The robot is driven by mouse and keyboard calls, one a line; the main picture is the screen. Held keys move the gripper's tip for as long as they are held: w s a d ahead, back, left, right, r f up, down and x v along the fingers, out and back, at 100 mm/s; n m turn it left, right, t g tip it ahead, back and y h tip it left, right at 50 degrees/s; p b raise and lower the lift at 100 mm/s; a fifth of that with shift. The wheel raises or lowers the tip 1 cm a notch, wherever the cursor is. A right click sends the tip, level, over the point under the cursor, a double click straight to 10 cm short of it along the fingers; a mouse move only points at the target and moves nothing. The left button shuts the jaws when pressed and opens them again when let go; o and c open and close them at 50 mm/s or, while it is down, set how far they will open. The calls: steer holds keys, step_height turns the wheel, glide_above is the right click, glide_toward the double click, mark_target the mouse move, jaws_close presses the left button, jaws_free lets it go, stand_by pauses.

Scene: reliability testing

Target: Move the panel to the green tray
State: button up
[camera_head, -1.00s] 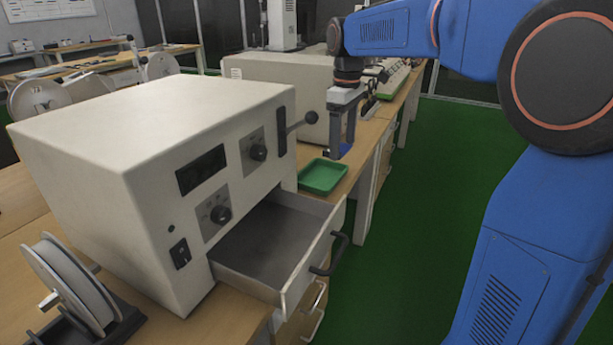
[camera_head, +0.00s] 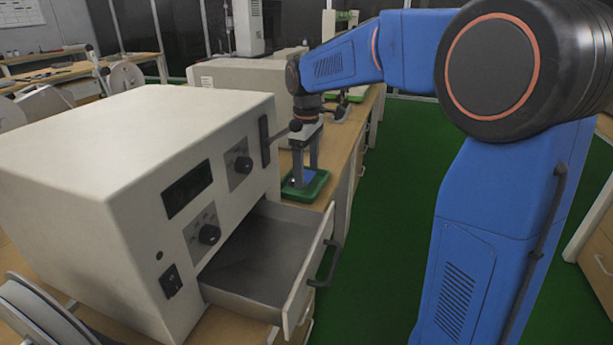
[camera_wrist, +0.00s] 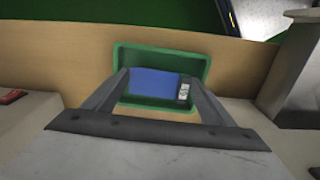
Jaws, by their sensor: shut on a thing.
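The panel (camera_wrist: 154,85) is a blue rectangle with a small pale and dark part at its right end in the wrist view. It also shows as a small blue patch (camera_head: 296,181) in the head view. My gripper (camera_wrist: 152,92) is shut on the panel, with a finger at each side of it. The green tray (camera_wrist: 200,65) lies directly below the panel on the wooden bench. In the head view the tray (camera_head: 318,190) sits just beyond the open drawer. I cannot tell whether the panel touches the tray floor.
A cream box-shaped instrument (camera_head: 120,150) with knobs stands left of my gripper. Its metal drawer (camera_head: 262,262) is pulled open and looks empty. A lever with a black knob (camera_head: 295,126) juts out close to my gripper. Green floor (camera_head: 395,190) is clear at the right.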

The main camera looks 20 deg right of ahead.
mark_target(307, 179)
steer(key=shift+f, duration=1.05)
steer(key=shift+f, duration=0.1)
steer(key=o, duration=0.7)
steer(key=shift+o, duration=0.2)
step_height(307, 179, up, 12)
